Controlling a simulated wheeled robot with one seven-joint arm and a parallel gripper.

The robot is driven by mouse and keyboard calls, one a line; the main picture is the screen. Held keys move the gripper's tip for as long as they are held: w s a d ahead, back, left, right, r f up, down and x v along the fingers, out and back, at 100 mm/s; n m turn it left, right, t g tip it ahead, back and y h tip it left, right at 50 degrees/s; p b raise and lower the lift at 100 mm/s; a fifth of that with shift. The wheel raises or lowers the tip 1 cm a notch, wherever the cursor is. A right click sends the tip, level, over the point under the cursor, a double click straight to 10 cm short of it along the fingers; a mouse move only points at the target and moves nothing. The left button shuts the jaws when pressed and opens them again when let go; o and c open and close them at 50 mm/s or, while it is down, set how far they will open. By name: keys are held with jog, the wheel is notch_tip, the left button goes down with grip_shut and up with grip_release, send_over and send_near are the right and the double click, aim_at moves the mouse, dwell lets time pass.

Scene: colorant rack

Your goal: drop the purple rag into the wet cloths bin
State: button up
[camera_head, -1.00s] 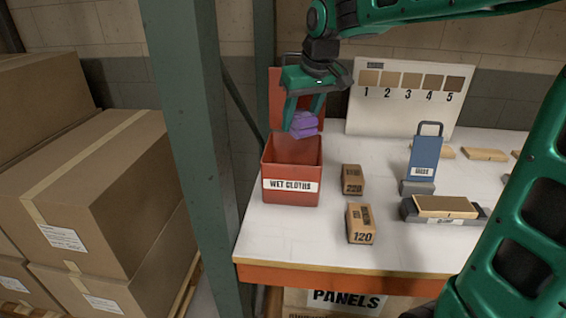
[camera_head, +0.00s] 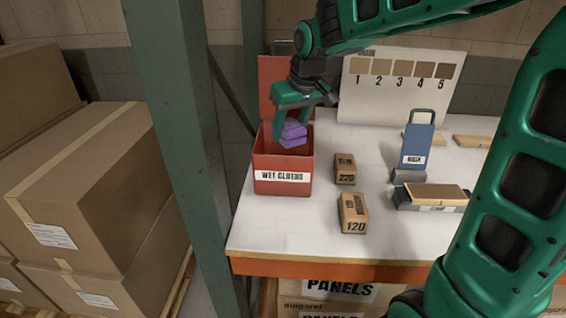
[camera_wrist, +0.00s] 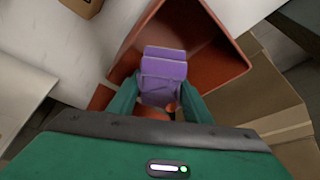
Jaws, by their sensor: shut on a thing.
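The purple rag (camera_head: 293,133) is a folded bundle held between the green fingers of my gripper (camera_head: 291,130). My gripper is shut on it, over the opening of the red wet cloths bin (camera_head: 283,163), whose front carries a WET CLOTHS label. In the head view the rag is at about the height of the bin's rim. In the wrist view the rag (camera_wrist: 163,75) sits between the fingertips (camera_wrist: 160,92), with the open bin (camera_wrist: 222,72) behind it. The bin's raised red lid stands at its back. The bin's floor is mostly hidden.
Sanding blocks marked 220 (camera_head: 345,168) and 120 (camera_head: 353,212) stand right of the bin. A blue tool (camera_head: 416,146) and a board on a grey block (camera_head: 437,194) are farther right. A green post (camera_head: 182,150) rises at left, near cardboard boxes (camera_head: 95,180).

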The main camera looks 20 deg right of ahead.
jog(key=o, duration=1.3)
jog(key=shift+r, duration=0.1)
jog(key=v, duration=1)
jog(key=shift+s+r, duration=0.1)
jog(key=shift+r, duration=0.15)
jog(key=s+d+f+m+g, duration=0.1)
jog(key=s+d+f, duration=0.4)
jog(key=s, duration=0.5)
jog(key=s+d+f+m+g, duration=0.2)
jog(key=s+d+f+m, duration=0.2)
jog(key=s, duration=0.6)
jog(key=s+d+f+m+g, duration=0.1)
jog(key=s+d+f+m, duration=0.2)
jog(key=s+d+f, duration=0.5)
jog(key=shift+s+f+h, duration=0.2)
jog(key=shift+s+h, duration=0.1)
jog(key=shift+s, duration=0.75)
